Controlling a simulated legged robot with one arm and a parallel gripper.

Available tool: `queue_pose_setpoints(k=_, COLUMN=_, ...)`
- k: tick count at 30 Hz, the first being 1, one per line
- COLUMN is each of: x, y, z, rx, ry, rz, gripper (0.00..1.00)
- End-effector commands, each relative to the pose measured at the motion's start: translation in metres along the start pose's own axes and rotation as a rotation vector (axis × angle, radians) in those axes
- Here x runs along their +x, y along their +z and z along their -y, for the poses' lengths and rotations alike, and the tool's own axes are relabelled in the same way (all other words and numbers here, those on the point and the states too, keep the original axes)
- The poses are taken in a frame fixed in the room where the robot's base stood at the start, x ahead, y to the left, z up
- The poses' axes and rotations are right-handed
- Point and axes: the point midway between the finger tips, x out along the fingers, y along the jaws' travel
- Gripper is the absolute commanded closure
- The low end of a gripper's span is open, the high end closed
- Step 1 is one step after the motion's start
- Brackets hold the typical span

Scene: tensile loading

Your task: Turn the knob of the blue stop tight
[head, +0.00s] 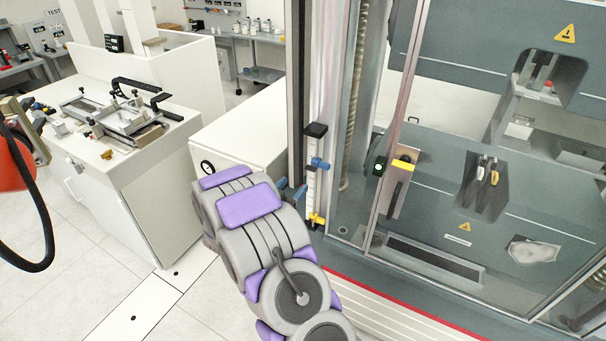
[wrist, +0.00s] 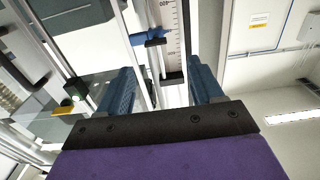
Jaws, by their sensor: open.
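The blue stop (head: 319,163) sits on a white upright scale (head: 311,186) beside the machine frame, below the scale's black top block. In the wrist view the blue stop (wrist: 150,37) shows beyond the fingers, with a small blue knob standing out from its side. My gripper (head: 291,190) is just left of the scale and a little lower than the blue stop. In the wrist view my gripper (wrist: 160,72) has its two blue fingers wide apart, with nothing between them touching either finger. I cannot tell whether the knob is tight.
A yellow stop (head: 317,219) sits lower on the same scale. A white cabinet (head: 245,125) stands behind my arm. A bench with a clamping fixture (head: 125,120) is at left.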

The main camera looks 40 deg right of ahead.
Motion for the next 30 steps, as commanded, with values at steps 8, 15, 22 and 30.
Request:
queue_pose_setpoints(k=8, x=0.047, y=0.000, z=-0.002, rx=0.000, ry=0.005, rz=0.000, gripper=0.34)
queue_pose_setpoints(k=15, x=0.065, y=-0.002, z=0.000, rx=-0.005, ry=0.004, rz=-0.006, gripper=0.34)
queue_pose_setpoints(k=22, x=0.075, y=-0.001, z=0.000, rx=-0.003, ry=0.002, rz=-0.002, gripper=0.34)
queue_pose_setpoints(k=30, x=0.078, y=0.001, z=-0.002, rx=-0.001, ry=0.001, rz=0.001, gripper=0.43)
